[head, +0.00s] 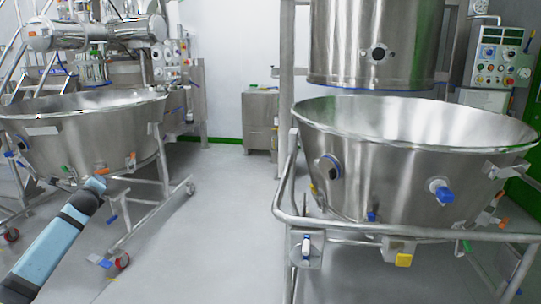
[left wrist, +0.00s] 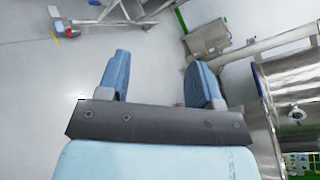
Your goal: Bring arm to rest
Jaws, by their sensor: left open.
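My left arm (head: 50,245) comes in from the lower left of the head view, light blue with a dark band near its far end. It reaches up in front of the left steel bowl (head: 95,130); I cannot tell whether it touches it. In the left wrist view my left gripper (left wrist: 160,82) is open. Its two blue fingers stand apart with only grey floor between them, and it holds nothing. My right gripper is in neither view.
A large steel bowl (head: 400,160) on a wheeled frame with a tubular rail (head: 286,190) fills the right. A steel cylinder (head: 375,40) is above it. A steel cabinet (head: 260,118) stands at the back. Grey floor (head: 225,220) is clear between the bowls.

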